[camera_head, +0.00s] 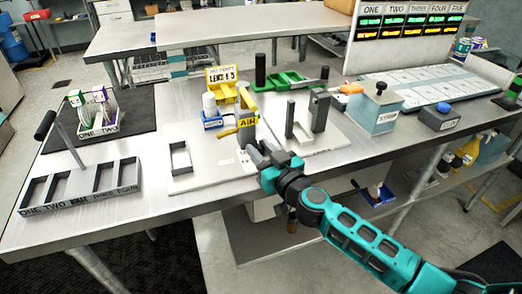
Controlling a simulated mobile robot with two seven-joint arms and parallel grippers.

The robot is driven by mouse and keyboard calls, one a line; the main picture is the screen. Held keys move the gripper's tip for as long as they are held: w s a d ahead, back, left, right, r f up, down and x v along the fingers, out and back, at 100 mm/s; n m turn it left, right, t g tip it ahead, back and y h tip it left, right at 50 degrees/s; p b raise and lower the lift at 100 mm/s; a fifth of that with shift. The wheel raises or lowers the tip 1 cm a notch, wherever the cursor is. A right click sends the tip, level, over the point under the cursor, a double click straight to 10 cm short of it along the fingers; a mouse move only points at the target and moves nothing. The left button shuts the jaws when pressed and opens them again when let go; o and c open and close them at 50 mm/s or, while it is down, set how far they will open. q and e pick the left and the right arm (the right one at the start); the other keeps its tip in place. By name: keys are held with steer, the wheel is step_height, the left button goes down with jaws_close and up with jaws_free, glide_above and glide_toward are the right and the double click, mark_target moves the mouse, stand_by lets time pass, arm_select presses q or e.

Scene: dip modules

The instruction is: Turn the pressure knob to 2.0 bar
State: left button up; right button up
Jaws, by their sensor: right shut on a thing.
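My right gripper (254,153) is low in front of the yellow AIR label (248,122) on the air station. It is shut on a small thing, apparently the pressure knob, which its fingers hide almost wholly. The knob's pointer and scale cannot be read. A yellow lever (225,133) sticks out to the left beside the AIR label. Behind stands a yellow sign (221,76) that reads LEAK 0.5. My left gripper is not in view.
A blue block with a white cylinder (210,112) stands left of the air station. A grey slotted tray (80,190) lies at the front left.

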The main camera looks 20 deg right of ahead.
steer(key=shift+w+d+r, duration=0.1)
steer(key=shift+d, duration=0.1)
steer(key=o, duration=1.1)
steer(key=shift+c, duration=0.2)
steer(key=shift+a, duration=0.1)
steer(key=v, duration=1.3)
